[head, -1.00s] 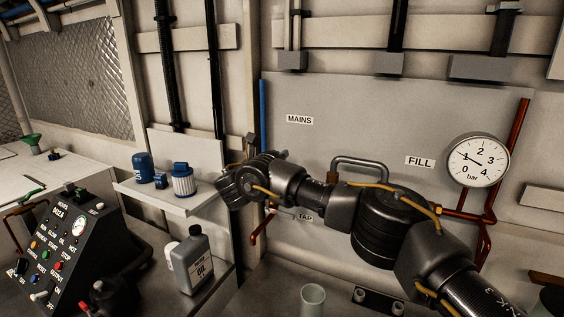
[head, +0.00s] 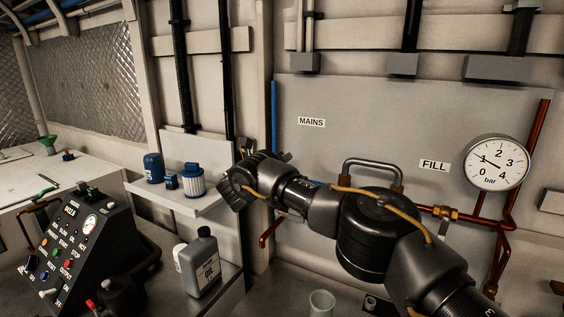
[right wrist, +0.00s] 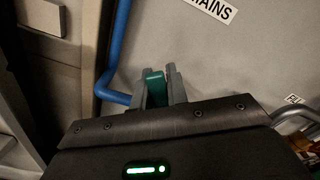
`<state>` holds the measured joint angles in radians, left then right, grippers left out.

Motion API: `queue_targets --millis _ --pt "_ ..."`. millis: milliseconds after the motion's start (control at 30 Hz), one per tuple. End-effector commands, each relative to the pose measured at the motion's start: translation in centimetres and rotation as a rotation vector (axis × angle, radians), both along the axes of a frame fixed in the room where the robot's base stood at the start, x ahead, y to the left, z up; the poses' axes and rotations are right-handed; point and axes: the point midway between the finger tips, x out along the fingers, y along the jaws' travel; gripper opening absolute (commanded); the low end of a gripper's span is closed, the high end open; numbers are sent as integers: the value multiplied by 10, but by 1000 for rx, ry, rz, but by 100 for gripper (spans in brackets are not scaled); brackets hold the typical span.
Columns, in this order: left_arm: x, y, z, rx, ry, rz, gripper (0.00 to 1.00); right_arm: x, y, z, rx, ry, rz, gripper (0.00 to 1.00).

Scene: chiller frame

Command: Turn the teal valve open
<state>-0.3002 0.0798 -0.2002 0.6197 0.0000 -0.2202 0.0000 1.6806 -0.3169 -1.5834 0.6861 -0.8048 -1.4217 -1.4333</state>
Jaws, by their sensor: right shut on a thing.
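The teal valve handle (right wrist: 154,90) shows in the right wrist view as a small upright piece between the two grey fingers of my right gripper (right wrist: 155,84). The fingers are shut on it, one on each side. A blue pipe (right wrist: 116,50) runs down and bends toward it. In the head view my right gripper (head: 262,155) is at the left edge of the grey panel, below the MAINS label (head: 311,122). My own wrist hides the valve there. My left gripper is not in view.
The panel (head: 350,115) carries a FILL label (head: 433,165), a bent metal handle (head: 372,163), red pipes and a pressure gauge (head: 497,162). Left of my gripper is a shelf (head: 180,200) with blue containers. Below stand an oil bottle (head: 197,262) and a control box (head: 75,245).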

Motion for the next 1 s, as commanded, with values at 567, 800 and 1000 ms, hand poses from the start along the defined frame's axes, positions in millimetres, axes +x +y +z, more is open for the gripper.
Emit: queue_targets --millis 567,800,1000 --pt "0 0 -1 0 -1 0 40 -1 0 0 2 -1 0 37" --pt "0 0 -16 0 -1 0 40 -26 14 -5 3 1 5 37" --pt "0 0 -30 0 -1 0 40 -61 32 -6 5 3 4 37"
